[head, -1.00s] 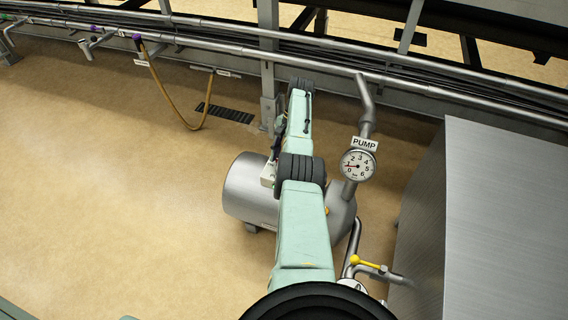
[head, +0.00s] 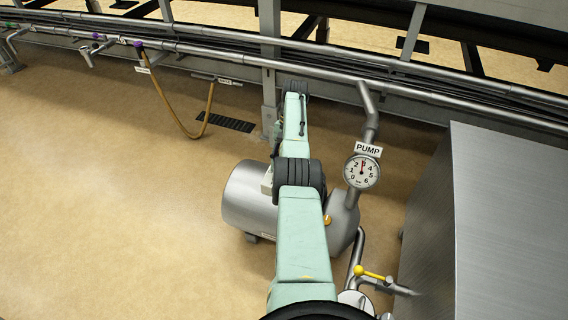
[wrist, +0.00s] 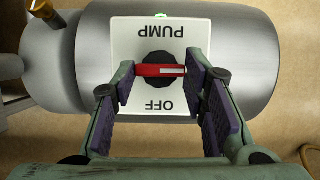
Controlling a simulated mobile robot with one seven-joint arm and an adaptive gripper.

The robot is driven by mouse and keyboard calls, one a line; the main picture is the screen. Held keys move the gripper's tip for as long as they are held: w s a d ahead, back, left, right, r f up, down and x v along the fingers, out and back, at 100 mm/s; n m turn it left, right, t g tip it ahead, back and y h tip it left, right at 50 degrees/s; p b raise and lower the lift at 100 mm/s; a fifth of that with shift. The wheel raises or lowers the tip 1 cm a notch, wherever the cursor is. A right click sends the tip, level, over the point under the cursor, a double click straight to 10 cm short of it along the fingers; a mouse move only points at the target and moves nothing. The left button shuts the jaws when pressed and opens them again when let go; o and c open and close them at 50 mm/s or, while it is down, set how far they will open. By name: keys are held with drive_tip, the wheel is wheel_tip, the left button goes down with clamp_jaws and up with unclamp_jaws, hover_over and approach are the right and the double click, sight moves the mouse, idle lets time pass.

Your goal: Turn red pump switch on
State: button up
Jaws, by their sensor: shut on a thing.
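The red pump switch (wrist: 148,70) is a red bar with a white mark on a black round knob, on a white plate (wrist: 125,45) on the pump's metal body (wrist: 245,60). In the wrist view the bar lies level across the knob. The plate's words "PUMP" and "OFF" appear upside down. My gripper (wrist: 159,76) has its two purple-padded fingers at the two ends of the bar, shut on it. A bit of green shows at the plate's top edge. In the head view my arm hides the switch and gripper.
The pump (head: 245,200) stands on the tan floor. A gauge (head: 361,172) under a "PUMP" sign has its needle pointing up near 3. A yellow-handled valve (head: 370,273) and a metal cabinet (head: 505,220) are at right. Floor at left is clear.

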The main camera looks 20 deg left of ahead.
drive_tip(key=o, duration=1.2)
drive_tip(key=shift+c, duration=0.2)
drive_tip(key=shift+r, duration=0.1)
